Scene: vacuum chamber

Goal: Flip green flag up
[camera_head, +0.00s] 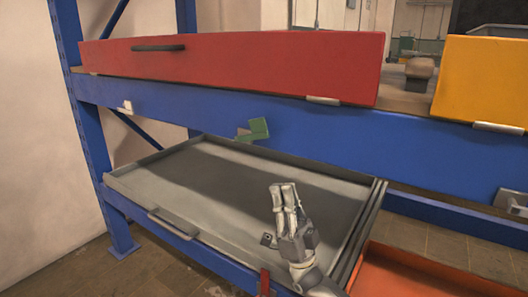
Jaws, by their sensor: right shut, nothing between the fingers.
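The green flag (258,128) is a small angled piece on the front of the blue shelf beam (330,128), near the middle of the head view. Its lower part hangs just below the beam's edge, and one corner points up to the right. My right gripper (283,187) comes in from the bottom with its fingers pointing up. It is shut and empty, over the grey tray and apart from the flag, below it in the picture. My left gripper is not in view.
A grey pull-out tray (150,190) with a handle lies under the beam. A red drawer (230,65) and a yellow drawer (483,80) sit above it. An orange drawer (420,275) is at lower right. A red piece (264,283) stands by my right gripper.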

